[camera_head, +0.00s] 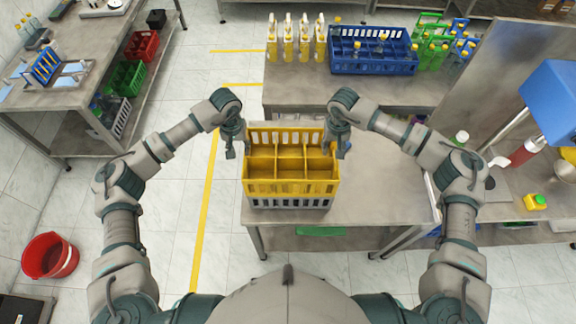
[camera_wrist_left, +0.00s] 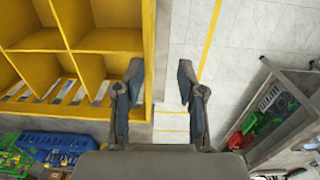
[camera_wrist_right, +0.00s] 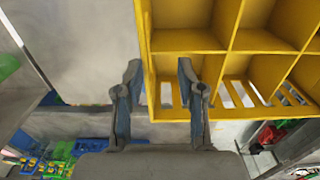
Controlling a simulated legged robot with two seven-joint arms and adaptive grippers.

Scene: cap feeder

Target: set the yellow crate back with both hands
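The yellow crate (camera_head: 290,187) is empty, with several compartments, and sits on a grey crate (camera_head: 290,202) at the left end of the near table. My left gripper (camera_head: 238,145) is at the crate's left side; in the left wrist view its spread fingers (camera_wrist_left: 160,85) stand on either side of the yellow side wall (camera_wrist_left: 149,60). My right gripper (camera_head: 337,145) is at the right side; in the right wrist view its spread fingers (camera_wrist_right: 158,80) likewise straddle the yellow wall (camera_wrist_right: 145,35). Both are open, with gaps beside the walls. Whether the fingers reach below the rim is unclear.
The near table (camera_head: 385,195) is bare to the right of the crates. Behind stand yellow bottles (camera_head: 303,40), a blue crate (camera_head: 371,65) and green crates (camera_head: 430,40). A red bucket (camera_head: 50,256) is on the floor at left. A blue machine (camera_head: 550,95) stands at right.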

